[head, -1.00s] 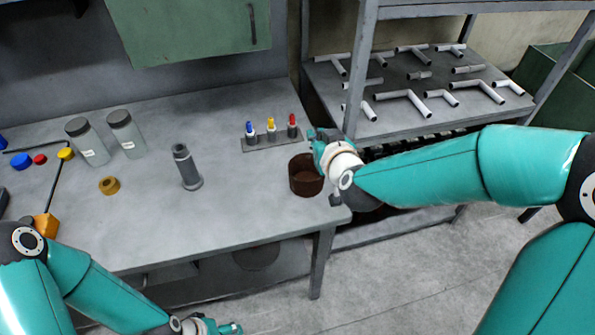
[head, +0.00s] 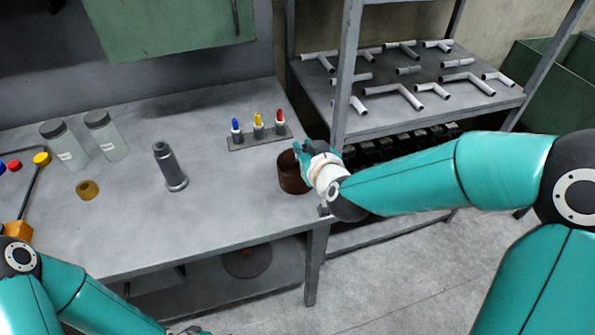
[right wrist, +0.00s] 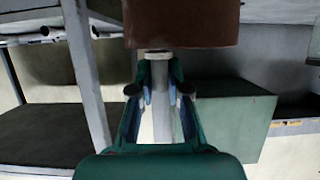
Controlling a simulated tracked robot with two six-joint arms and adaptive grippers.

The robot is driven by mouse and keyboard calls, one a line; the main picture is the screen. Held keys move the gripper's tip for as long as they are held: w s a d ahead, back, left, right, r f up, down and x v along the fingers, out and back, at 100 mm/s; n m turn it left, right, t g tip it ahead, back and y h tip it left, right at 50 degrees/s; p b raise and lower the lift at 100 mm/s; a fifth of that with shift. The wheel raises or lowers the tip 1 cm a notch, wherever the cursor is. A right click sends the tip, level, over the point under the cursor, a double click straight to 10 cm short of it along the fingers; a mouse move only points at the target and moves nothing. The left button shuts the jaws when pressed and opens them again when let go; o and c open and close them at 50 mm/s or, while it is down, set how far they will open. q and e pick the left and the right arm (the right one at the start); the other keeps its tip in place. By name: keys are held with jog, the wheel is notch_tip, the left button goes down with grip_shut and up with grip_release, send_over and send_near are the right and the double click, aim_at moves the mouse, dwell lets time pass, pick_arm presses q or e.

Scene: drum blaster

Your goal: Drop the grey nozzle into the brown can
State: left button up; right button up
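The brown can (head: 291,176) stands open near the right end of the grey workbench. My right gripper (head: 306,152) is at the can's right rim, partly covering it. The can also shows at the top of the right wrist view (right wrist: 190,22). There my fingertips close on a small pale grey piece, which looks like the grey nozzle (right wrist: 156,55), with the can beyond it. The nozzle cannot be made out in the head view. My left gripper (head: 190,331) is cut off at the bottom edge, and its fingers are unclear.
A dark grey flanged cylinder (head: 169,166) stands mid-bench. A rack (head: 260,140) with blue, yellow and red tipped pieces is behind the can. Two jars (head: 106,135) and a brass ring (head: 87,190) are at left. A shelf (head: 375,118) with white pipes adjoins at right.

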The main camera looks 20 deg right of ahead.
jog(key=o, duration=0.4)
jog(key=v, duration=0.7)
jog(key=shift+s, duration=0.2)
dwell(0.4)
